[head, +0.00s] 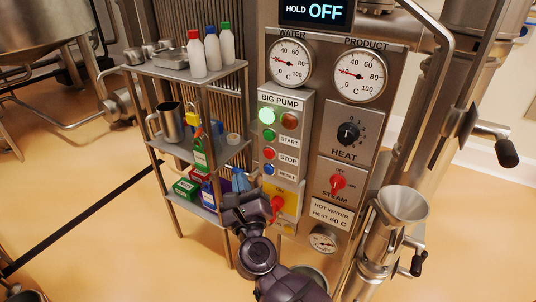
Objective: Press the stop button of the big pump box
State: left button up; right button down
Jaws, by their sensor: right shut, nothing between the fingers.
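The big pump box (284,101) is a grey panel on the front of the machine. Its stop button (269,153) is a red round button left of the STOP label, between the green start button (270,134) and the blue reset button (268,168). A green lamp (267,117) glows at the top, beside a dim red-orange lamp (289,120). My right gripper (253,180) is shut and empty, just below and left of the buttons. Contact with the box cannot be seen. My left gripper is not in view.
A red-handled switch on a yellow plate (287,198) sits under the box, close to my right gripper. A shelf rack (190,150) with bottles and a jug stands left. The heat knob (348,133) and steam knob (337,184) are right, near a metal funnel (402,203).

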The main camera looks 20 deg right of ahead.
jog(key=shift+w+d, duration=0.85)
jog(key=shift+d, duration=0.25)
jog(key=shift+w+d, duration=0.8)
jog(key=shift+d, duration=0.25)
jog(key=shift+w+d, duration=0.85)
jog(key=shift+d, duration=0.25)
jog(key=shift+w+d, duration=0.1)
jog(key=shift+w+d, duration=0.15)
jog(key=shift+d, duration=0.05)
jog(key=shift+w+d, duration=0.25)
jog(key=shift+d, duration=0.1)
dwell(0.5)
jog(key=shift+s+a, duration=0.1)
jog(key=shift+a, duration=0.05)
jog(key=shift+s+a+p, duration=0.3)
jog(key=shift+s+a, duration=0.1)
jog(key=shift+a, duration=0.1)
dwell(0.5)
jog(key=s+a, duration=0.1)
jog(key=a, duration=0.1)
jog(key=s+a, duration=0.2)
dwell(0.5)
